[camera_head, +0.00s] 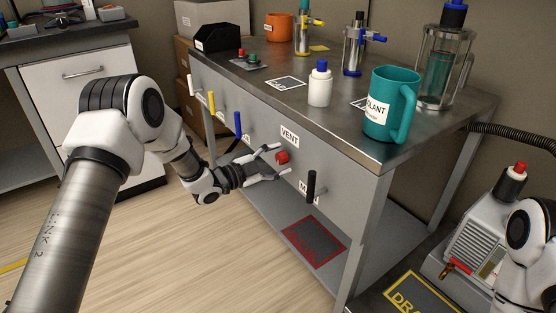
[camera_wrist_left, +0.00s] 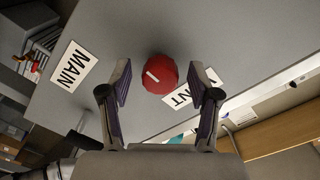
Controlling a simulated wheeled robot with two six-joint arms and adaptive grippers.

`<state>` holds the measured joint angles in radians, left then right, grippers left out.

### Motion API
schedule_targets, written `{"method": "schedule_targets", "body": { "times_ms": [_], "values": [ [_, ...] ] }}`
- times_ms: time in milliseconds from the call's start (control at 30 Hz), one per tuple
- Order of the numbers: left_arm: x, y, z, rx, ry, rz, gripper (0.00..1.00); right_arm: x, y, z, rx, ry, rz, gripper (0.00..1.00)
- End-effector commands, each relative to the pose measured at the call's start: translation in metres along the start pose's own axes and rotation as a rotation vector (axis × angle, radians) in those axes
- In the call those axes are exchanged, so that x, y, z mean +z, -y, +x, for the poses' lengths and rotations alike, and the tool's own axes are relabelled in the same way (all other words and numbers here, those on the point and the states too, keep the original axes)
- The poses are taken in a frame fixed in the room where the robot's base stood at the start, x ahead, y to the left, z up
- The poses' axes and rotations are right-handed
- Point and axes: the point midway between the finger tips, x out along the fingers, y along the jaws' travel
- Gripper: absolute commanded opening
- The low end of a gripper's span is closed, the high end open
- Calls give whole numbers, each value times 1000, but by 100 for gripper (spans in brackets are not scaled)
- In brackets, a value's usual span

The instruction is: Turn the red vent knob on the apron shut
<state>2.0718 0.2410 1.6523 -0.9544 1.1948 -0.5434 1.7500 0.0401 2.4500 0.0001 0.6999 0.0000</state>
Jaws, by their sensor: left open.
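The red vent knob (camera_head: 282,157) sits on the grey front apron of the bench, under a white VENT label (camera_head: 289,137). My left gripper (camera_head: 272,163) is open in front of the knob. In the left wrist view the knob (camera_wrist_left: 160,74) lies between the two spread fingers (camera_wrist_left: 160,75), with a gap on each side. A short white mark on its face runs at a slant. Part of the VENT label is hidden behind a finger there. I cannot tell how far the fingertips reach along the knob. My right gripper is out of sight.
A black handle (camera_head: 311,187) by the MAIN label is right of the knob. Blue (camera_head: 238,125), yellow (camera_head: 211,103) and white (camera_head: 190,85) handles are to its left. A teal mug (camera_head: 390,103) and a blue-capped bottle (camera_head: 320,85) stand on the bench top (camera_head: 255,88).

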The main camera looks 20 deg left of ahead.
Motion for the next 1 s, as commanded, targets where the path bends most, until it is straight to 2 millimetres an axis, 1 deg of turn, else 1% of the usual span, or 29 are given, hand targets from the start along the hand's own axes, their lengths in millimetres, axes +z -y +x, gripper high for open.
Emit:
{"method": "schedule_targets", "body": {
  "times_ms": [67, 167, 400, 500, 633, 1000],
  "values": [
    [1, 1, -8, -3, 1, -3, 62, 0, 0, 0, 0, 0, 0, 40],
    [1, 1, -28, -4, 2, -5, 62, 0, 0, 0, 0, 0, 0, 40],
    [1, 1, -90, -6, 2, -6, 62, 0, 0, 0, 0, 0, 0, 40],
    [1, 1, -107, -4, 2, -4, 62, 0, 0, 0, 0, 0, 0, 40],
    [0, 0, -117, -1, -1, -1, 62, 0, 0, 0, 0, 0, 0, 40],
    [0, 0, -118, 0, 0, 0, 62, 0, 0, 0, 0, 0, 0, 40]
  ]
}}
